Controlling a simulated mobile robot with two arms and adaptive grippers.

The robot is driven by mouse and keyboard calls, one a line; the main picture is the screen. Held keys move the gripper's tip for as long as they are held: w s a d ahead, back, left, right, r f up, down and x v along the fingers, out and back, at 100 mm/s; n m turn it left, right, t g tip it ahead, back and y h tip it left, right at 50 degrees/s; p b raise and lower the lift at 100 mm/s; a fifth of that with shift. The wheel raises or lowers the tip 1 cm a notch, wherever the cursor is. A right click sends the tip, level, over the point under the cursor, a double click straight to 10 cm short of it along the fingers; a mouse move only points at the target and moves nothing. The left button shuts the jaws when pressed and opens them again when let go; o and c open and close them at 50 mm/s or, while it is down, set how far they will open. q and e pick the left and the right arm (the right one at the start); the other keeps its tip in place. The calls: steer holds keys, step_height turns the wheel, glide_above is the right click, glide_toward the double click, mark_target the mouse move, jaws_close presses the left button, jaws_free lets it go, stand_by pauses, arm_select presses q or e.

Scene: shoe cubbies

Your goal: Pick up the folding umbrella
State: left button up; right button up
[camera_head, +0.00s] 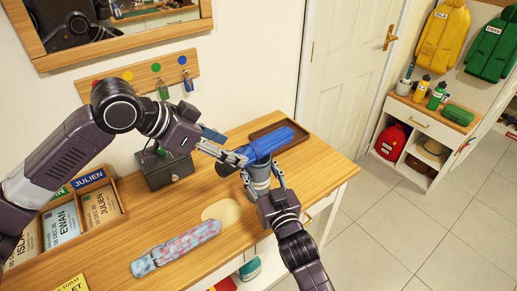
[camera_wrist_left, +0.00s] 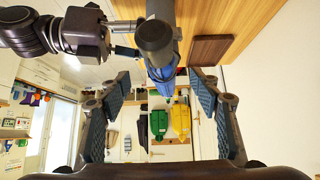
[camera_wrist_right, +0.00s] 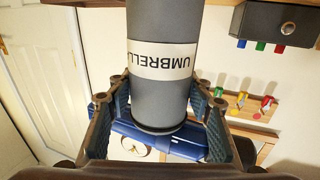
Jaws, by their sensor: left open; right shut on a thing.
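A grey cylinder (camera_head: 259,180) labelled UMBRELLA is held above the table by my right gripper (camera_head: 263,177). Its label (camera_wrist_right: 160,60) reads upside down in the right wrist view. A long blue thing (camera_head: 268,142) lies at its upper end; I cannot tell whether it sits inside it. A folded pink-and-blue patterned roll (camera_head: 178,249), which looks like a folding umbrella, lies on the wooden table (camera_head: 116,262), apart from both grippers. My left gripper (camera_head: 232,148) is open beside the blue thing, which shows between its fingers in the left wrist view (camera_wrist_left: 160,80).
A brown tray (camera_head: 290,140) lies at the table's far right. A dark grey box (camera_head: 166,168) stands behind the arms, and a wooden rack of name cards (camera_head: 96,218) is at left. A pale round mat (camera_head: 222,211) lies beside the roll. A wall hook board (camera_head: 138,77) hangs above.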

mark_target(258, 149)
arm_select(q)
steer(key=shift+a+x, duration=0.25)
steer(key=shift+x, duration=2.8)
steer(key=shift+f, duration=0.2)
steer(key=shift+c, duration=0.7)
